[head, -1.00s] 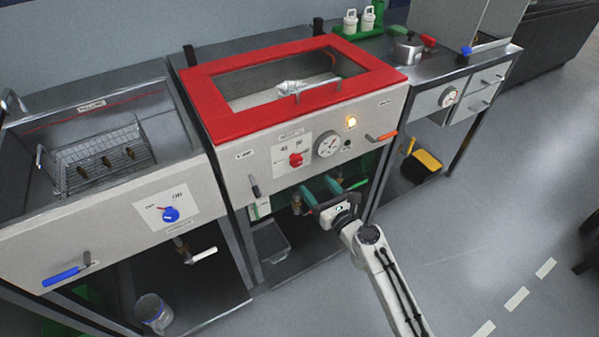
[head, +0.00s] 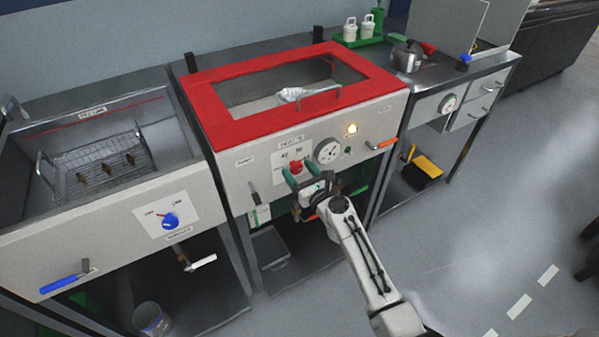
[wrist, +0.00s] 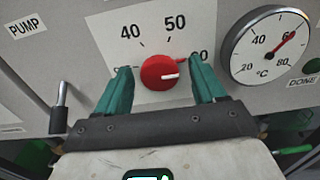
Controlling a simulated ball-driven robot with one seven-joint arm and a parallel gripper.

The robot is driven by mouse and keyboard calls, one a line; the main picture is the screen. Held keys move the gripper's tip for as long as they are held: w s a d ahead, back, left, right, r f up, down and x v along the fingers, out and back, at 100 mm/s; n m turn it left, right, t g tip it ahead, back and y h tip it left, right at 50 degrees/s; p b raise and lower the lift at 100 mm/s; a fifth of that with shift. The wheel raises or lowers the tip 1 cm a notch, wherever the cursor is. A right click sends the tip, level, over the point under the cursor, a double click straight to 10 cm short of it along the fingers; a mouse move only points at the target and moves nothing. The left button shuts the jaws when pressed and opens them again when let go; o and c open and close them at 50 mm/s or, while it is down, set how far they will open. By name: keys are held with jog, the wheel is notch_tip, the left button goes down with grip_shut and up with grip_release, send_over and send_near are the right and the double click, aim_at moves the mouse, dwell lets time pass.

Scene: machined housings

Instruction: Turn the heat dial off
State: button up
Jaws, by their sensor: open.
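The heat dial is a red knob (head: 296,167) on a white plate on the front of the red-framed unit. My gripper (wrist: 162,82) is open, with one green finger on each side of the knob's lower part. I cannot tell whether the fingers touch it. In the head view my gripper (head: 302,176) is just below and at the knob.
A round gauge (wrist: 270,46), its red needle near 60, is right of the dial. A PUMP lever (wrist: 61,100) stands at left. A blue knob (head: 170,221) is on the left unit.

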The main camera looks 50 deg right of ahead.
jog(key=shift+c, duration=0.2)
jog(key=c, duration=1)
